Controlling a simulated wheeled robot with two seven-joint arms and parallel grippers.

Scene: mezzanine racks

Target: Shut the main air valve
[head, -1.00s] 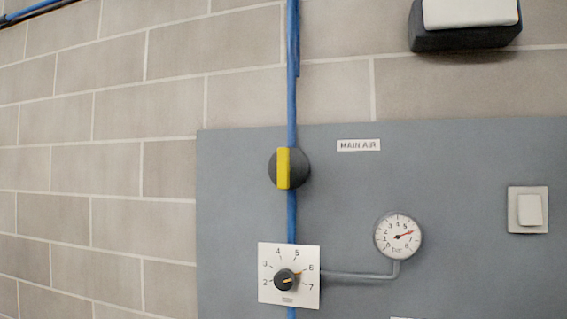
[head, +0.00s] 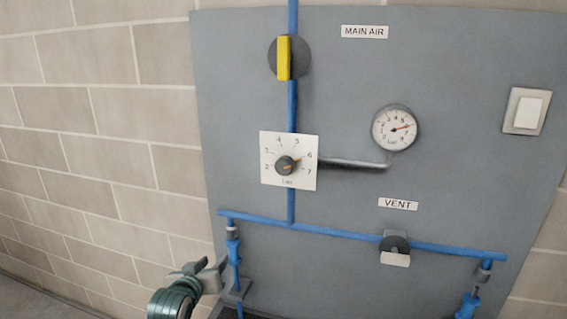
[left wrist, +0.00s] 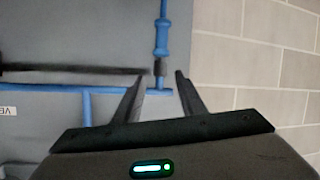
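The main air valve (head: 284,58) is a round dark knob with a yellow handle, on the vertical blue pipe near the top of the grey panel. Its handle stands upright, in line with the pipe, left of the MAIN AIR label (head: 365,32). My left gripper (head: 206,270) is at the lower left in the head view, well below the valve and in front of the wall beside the panel. In the left wrist view its two fingers (left wrist: 158,85) are spread apart with nothing between them. My right gripper is out of view.
A vent valve (head: 395,249) sits on the lower blue pipe (head: 340,235). A white switch (head: 526,111) is at right.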

